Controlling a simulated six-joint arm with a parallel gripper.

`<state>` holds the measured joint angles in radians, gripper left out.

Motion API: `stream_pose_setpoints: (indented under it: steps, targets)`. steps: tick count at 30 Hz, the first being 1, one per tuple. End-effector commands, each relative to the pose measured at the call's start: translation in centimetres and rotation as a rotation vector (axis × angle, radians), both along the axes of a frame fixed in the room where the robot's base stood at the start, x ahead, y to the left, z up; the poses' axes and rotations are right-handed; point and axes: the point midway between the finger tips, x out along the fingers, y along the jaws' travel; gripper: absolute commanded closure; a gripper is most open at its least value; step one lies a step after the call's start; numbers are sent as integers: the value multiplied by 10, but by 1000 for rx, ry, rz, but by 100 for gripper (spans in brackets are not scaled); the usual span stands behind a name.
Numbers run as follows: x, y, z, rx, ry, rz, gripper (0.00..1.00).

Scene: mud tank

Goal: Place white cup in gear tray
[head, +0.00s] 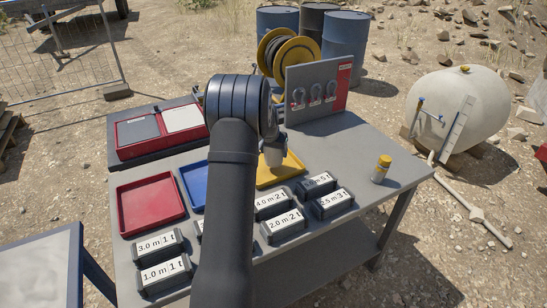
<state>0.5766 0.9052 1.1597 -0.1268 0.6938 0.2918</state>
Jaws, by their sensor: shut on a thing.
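My arm reaches up from the front, and its end bends down over the middle of the table. My gripper (272,146) is mostly hidden behind my own arm. It is shut on a small pale thing that looks like the white cup (274,157). The cup is at the left edge of the yellow tray (291,177); I cannot tell whether it touches it. A blue tray (191,184), partly behind my arm, and a red tray (123,209) lie to the left. No label shows which one is the gear tray.
Several black labelled blocks (283,224) stand along the table's front. A yellow-capped jar (381,170) stands at the right. A grey board with shackles (318,83) rises at the back. A red-framed case (119,133) is at the back left. The table (372,140) is clear at the right rear.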

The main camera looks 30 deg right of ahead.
Motion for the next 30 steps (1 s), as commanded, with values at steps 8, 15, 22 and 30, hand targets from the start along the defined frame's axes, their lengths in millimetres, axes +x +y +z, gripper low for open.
stream_pose_setpoints:
  steps: [8, 15, 22, 30]
  targets:
    - [-1, 0, -31, 1, 1, 0, 53]
    - [-1, 0, -32, 1, 1, 0, 53]
    - [-1, 0, -33, 1, 1, 0, 9]
    - [-1, 0, -32, 0, 0, 0, 9]
